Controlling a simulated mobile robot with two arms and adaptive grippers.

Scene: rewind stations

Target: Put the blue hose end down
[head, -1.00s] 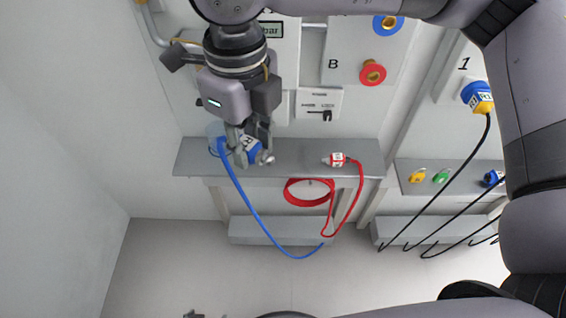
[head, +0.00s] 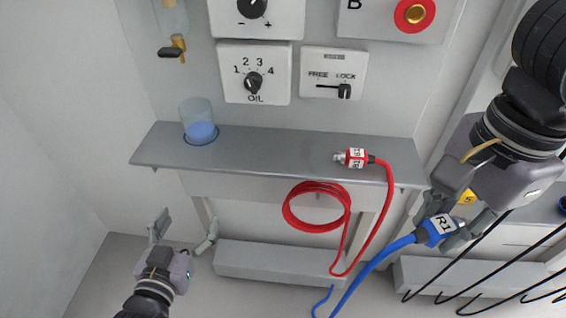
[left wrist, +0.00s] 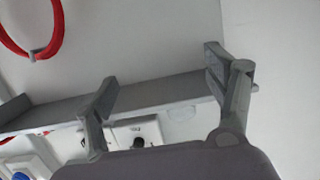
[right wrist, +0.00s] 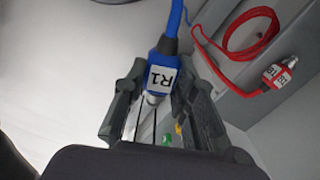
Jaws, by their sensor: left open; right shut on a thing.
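The blue hose (head: 372,265) hangs down to the lower left. My left gripper (head: 183,232) is open and empty, below and in front of the shelf's left part. In the left wrist view its fingers (left wrist: 165,90) are spread with nothing between them.
The shelf's middle is clear. Black cables (head: 480,260) run at lower right.

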